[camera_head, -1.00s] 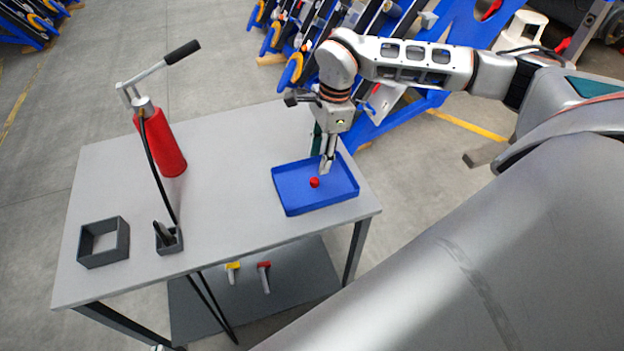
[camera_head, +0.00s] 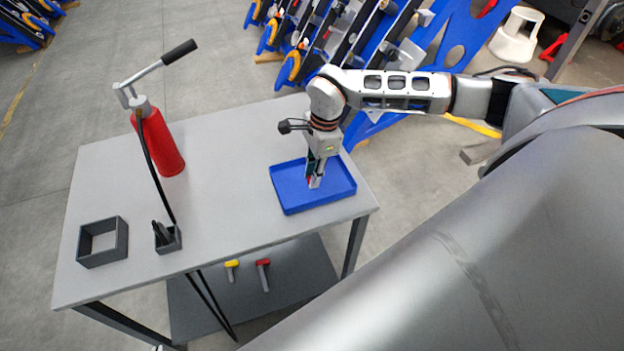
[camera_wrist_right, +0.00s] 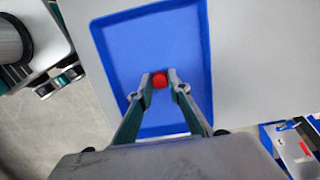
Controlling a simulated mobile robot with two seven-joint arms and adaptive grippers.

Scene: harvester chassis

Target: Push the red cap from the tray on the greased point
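The red cap (camera_wrist_right: 160,80) lies in the blue tray (camera_head: 330,196) on the table. In the right wrist view it sits between the fingertips of my right gripper (camera_wrist_right: 160,82), with a finger on each side. I cannot tell whether the fingers touch it. In the head view my right gripper (camera_head: 315,183) reaches down into the tray and hides most of the cap. The tray also shows in the right wrist view (camera_wrist_right: 185,30). No greased point can be made out. My left gripper is in neither view.
A red grease pump (camera_head: 160,143) with a black hose stands on the table's left. A dark square frame (camera_head: 103,242) and a small dark holder (camera_head: 168,240) sit at the front left. The table (camera_head: 225,190) is clear between them and the tray. Blue chassis frames stand behind.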

